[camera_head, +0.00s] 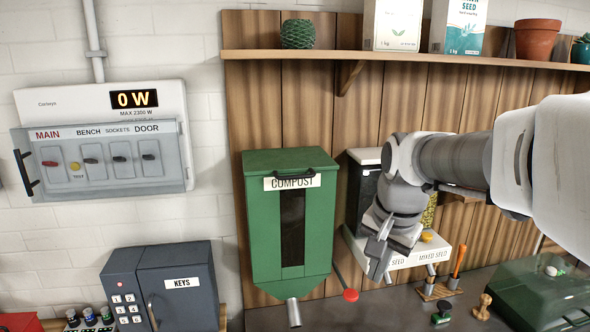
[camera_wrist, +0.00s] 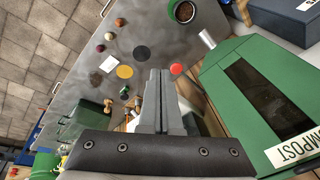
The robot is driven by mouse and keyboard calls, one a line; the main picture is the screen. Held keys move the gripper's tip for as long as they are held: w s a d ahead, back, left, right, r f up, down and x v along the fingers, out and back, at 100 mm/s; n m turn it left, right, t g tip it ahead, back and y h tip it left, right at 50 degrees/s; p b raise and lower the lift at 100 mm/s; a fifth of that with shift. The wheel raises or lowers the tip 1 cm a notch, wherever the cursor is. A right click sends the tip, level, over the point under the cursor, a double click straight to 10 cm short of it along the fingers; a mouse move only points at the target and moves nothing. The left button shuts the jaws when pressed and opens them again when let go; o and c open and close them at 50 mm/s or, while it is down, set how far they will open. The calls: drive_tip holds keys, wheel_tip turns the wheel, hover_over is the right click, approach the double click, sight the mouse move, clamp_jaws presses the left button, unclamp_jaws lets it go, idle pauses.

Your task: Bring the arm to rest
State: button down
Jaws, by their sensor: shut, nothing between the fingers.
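My arm reaches in from the right in the head view, bent down at the wrist. My gripper (camera_head: 377,262) points down in front of the seed dispenser (camera_head: 400,256), to the right of the green compost dispenser (camera_head: 288,218). In the wrist view my gripper (camera_wrist: 160,75) shows its two grey fingers side by side, shut and with nothing between them. The compost dispenser (camera_wrist: 262,95) is to its right there. The gripper hides part of the seed dispenser in the head view.
Below is a grey bench (camera_wrist: 140,38) with small items, including a red disc (camera_wrist: 176,69) and a yellow disc (camera_wrist: 124,72). A keys box (camera_head: 165,283) stands left. A breaker panel (camera_head: 105,140) hangs on the wall. A shelf (camera_head: 400,57) runs above. A green lidded box (camera_head: 550,295) sits lower right.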

drive_tip(key=s+f+n+t+b, duration=0.2)
drive_tip(key=s+f+n, duration=0.2)
drive_tip(key=s, duration=1.2)
drive_tip(key=n, duration=0.3)
drive_tip(key=shift+s+n+t+b, duration=0.15)
drive_tip(key=shift+n+t+b, duration=0.15)
drive_tip(key=shift+n+t, duration=0.1)
